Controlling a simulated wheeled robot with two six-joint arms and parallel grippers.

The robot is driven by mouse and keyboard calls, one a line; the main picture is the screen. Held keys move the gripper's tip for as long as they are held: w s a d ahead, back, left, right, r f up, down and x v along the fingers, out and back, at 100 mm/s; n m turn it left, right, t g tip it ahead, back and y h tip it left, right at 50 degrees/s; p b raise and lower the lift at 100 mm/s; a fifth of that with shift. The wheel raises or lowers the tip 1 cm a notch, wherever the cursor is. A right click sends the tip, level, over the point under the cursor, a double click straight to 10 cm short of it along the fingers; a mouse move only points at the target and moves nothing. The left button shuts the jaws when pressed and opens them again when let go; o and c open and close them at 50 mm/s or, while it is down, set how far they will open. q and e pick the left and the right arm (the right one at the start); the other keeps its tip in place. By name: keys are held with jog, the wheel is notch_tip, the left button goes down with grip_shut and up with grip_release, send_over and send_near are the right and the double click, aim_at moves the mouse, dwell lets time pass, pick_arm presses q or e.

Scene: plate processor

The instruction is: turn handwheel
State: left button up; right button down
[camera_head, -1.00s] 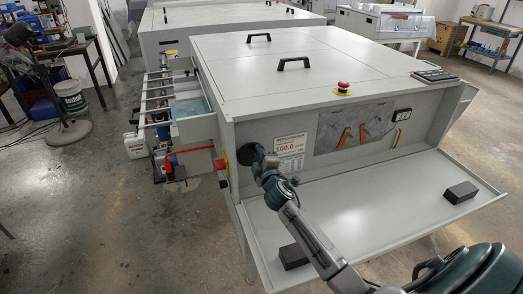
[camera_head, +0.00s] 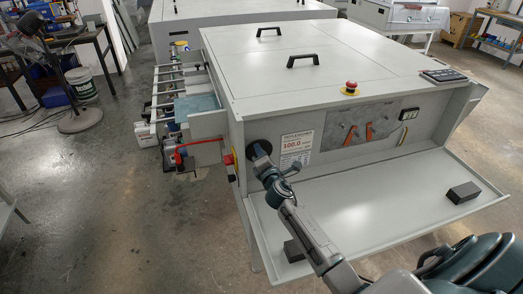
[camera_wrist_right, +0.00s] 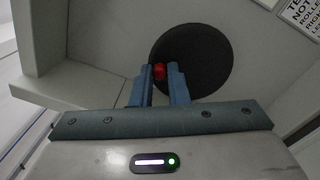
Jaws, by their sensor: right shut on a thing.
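The handwheel is a dark round disc (camera_head: 266,145) on the left part of the machine's front panel, partly hidden by my right gripper (camera_head: 257,152). In the right wrist view the black disc (camera_wrist_right: 208,58) fills the upper middle. A small red knob (camera_wrist_right: 159,71) sits at its left side, between the fingertips of my right gripper (camera_wrist_right: 160,80). The right gripper is shut on this red knob. My left gripper is not in view.
A lowered front shelf (camera_head: 370,215) lies below the panel, with a black block (camera_head: 463,192) at right and another black block (camera_head: 293,251) near my right arm. A label (camera_head: 297,145) is beside the wheel. A red emergency button (camera_head: 351,86) sits on the top edge.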

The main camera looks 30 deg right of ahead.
jog(key=shift+a, duration=0.1)
dwell(0.3)
jog(key=c, duration=1.4)
grip_release()
jog(key=b+v, duration=0.1)
jog(key=v, duration=0.9)
jog(key=shift+s, duration=0.35)
